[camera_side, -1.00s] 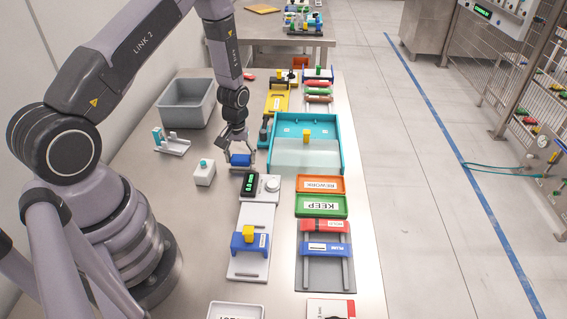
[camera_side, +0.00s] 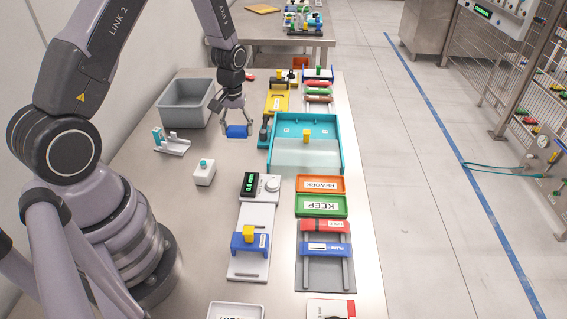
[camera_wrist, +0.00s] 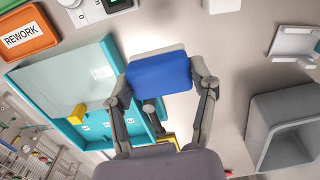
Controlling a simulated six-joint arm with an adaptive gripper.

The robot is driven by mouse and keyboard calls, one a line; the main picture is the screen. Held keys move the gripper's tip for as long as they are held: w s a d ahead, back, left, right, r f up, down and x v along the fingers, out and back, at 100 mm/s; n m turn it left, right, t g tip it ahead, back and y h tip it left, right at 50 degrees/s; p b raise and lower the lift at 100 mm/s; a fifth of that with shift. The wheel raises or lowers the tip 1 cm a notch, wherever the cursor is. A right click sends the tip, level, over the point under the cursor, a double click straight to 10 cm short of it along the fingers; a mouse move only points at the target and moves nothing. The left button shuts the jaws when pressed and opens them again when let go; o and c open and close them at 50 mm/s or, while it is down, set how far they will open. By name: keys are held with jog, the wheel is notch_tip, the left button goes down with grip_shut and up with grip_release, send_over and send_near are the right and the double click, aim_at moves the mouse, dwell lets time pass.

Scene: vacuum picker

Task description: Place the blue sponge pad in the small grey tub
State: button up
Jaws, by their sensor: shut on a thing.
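The blue sponge pad (camera_side: 238,131) is held between the fingers of my gripper (camera_side: 236,122) in the side view. In the wrist view the pad (camera_wrist: 160,75) fills the space between both fingers of my gripper (camera_wrist: 163,90). The pad appears to be above the steel table, to the left of the teal tray. The grey tub (camera_side: 187,102) stands to the left of my gripper, open at the top, and looks empty. It also shows at the right of the wrist view (camera_wrist: 262,118).
The teal tray (camera_side: 341,150) with a clear cover and yellow knob stands right of my gripper. A white rack (camera_side: 172,147) and a white block with a teal button (camera_side: 204,175) stand near the tub. Bare table (camera_side: 205,225) lies in front of them.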

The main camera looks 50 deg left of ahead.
aim_at(237, 128)
notch_tip(237, 128, up, 6)
jog(key=shift+r, duration=0.2)
jog(key=s+a, duration=0.1)
jog(key=a, duration=3)
jog(key=f, duration=1.1)
jog(key=shift+s, duration=0.25)
jog(key=shift+f, duration=2.2)
jog(key=shift+f, duration=0.15)
jog(key=o, duration=1)
